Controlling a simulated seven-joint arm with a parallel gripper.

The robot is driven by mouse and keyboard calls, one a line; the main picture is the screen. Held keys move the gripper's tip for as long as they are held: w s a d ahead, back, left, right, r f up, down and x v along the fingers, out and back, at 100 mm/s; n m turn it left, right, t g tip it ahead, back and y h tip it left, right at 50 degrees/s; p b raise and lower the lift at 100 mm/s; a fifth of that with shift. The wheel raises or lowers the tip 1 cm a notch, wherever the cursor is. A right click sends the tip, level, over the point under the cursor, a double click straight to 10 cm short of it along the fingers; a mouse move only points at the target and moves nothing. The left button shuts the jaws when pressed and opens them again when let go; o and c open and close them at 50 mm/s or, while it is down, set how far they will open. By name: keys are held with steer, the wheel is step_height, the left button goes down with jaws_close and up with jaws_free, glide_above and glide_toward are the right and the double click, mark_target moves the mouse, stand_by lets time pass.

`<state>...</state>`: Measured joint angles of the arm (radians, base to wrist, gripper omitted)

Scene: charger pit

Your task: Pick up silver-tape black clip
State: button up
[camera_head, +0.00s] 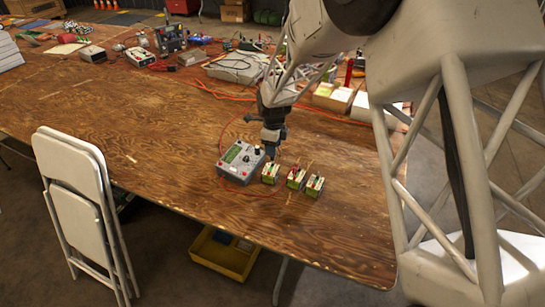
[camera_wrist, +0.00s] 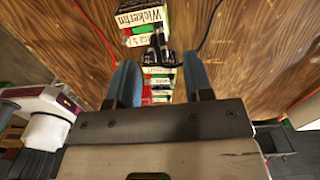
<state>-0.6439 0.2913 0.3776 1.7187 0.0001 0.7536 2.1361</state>
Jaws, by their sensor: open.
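A black clip (camera_wrist: 157,48) shows just beyond and between the fingertips, over the labelled boxes. I cannot clearly make out silver tape on it. In the head view, a dark clip (camera_head: 317,180) sits on the rightmost box and a red-and-dark one (camera_head: 297,173) on the middle box. The top of the left box (camera_head: 270,175) is partly hidden by my gripper.
The grey meter (camera_head: 240,162) with a green screen stands left of the boxes, with red wires around it. The wooden table (camera_head: 150,145) is largely clear at left and front. Instruments and cables crowd its back. A folded white chair (camera_head: 80,190) stands before it.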

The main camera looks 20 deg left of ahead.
mark_target(273, 159)
steer(key=shift+f, duration=2.65)
steer(key=c, duration=0.8)
